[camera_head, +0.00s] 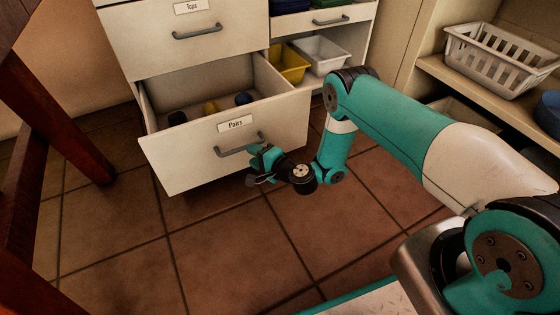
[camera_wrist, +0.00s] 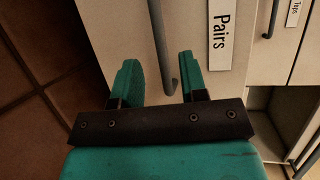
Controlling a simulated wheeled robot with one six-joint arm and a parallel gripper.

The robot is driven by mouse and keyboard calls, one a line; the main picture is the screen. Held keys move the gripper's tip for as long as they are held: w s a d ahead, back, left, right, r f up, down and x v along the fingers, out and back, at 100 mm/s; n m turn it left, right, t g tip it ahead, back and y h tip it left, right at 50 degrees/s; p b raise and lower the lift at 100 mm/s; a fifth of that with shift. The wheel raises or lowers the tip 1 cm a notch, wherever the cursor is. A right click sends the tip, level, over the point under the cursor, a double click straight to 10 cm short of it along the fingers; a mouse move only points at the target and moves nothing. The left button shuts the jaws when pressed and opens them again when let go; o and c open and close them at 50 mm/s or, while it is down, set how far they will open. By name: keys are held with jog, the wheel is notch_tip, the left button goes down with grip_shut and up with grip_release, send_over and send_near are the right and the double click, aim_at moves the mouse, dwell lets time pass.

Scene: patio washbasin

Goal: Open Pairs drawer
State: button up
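The Pairs drawer (camera_head: 200,160) is the low white drawer, pulled well out of the cabinet, with its inside showing in the head view. Its front carries a "Pairs" label (camera_head: 235,123) and a grey bar handle (camera_head: 230,151). My gripper (camera_head: 258,163) is at the right end of this handle. In the wrist view, the two teal fingers of my gripper (camera_wrist: 160,68) are apart, with the handle (camera_wrist: 161,35) between them and gaps visible beside it. Whether a finger touches the handle cannot be told.
The Tops drawer (camera_head: 150,45) above is shut. A wooden leg (camera_head: 65,145) stands at left. White basket (camera_head: 500,60) sits on a right shelf. Tiled floor (camera_head: 220,240) before the drawer is clear.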

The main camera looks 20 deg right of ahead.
jog(key=p+v, duration=1)
jog(key=p, duration=0.8)
jog(key=shift+s, duration=0.3)
jog(key=shift+d+r, duration=0.1)
jog(key=shift+d, duration=0.05)
